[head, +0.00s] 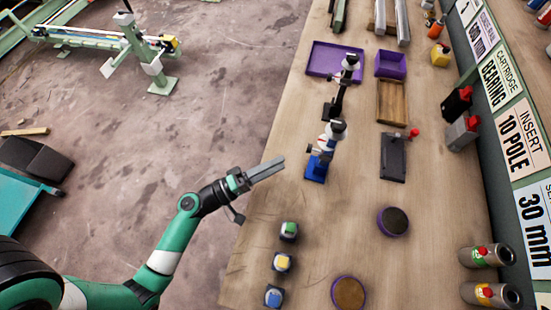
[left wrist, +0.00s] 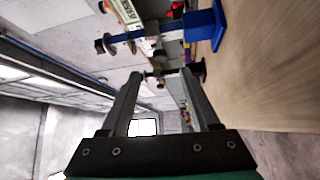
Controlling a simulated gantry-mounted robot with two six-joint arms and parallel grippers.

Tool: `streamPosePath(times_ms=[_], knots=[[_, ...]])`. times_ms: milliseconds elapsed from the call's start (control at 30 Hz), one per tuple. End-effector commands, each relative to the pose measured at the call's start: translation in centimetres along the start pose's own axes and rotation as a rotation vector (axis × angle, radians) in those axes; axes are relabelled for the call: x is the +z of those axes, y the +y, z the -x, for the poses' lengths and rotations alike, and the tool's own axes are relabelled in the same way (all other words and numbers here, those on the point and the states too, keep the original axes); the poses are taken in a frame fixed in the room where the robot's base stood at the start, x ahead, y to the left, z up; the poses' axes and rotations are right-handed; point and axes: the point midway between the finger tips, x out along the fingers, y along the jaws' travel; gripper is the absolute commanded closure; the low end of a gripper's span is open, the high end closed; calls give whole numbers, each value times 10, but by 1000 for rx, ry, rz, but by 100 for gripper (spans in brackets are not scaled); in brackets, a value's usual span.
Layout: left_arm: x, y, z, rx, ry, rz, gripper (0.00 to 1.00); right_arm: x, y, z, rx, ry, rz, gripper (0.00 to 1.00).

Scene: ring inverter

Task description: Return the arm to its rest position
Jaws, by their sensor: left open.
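My left gripper (head: 280,162) is at the left edge of the wooden workbench, on the end of my green and white arm, which reaches in from the lower left. Its fingers point right toward the bench. In the left wrist view the two fingers of the left gripper (left wrist: 163,78) stand apart with nothing held between them. My right gripper is in neither view.
A blue-based stand (head: 316,169) is right of the fingertips, also in the left wrist view (left wrist: 202,26). Three small coloured-top blocks, including a green-topped one (head: 289,230), lie below. A purple tray (head: 320,60) is farther back. Open floor (head: 215,110) lies left.

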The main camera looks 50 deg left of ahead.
Motion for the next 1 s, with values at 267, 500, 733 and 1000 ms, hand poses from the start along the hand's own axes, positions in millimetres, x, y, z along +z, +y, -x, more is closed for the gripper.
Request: streamPosePath(times_ms=[267,500,733,1000], knots=[[4,-1,3,1,-13,3,38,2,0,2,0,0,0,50],[4,-1,3,1,-13,3,38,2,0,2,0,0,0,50],[5,0,3,1,-14,3,38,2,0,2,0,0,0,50],[18,95,-62,191,-141,-134,38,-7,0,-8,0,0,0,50]])
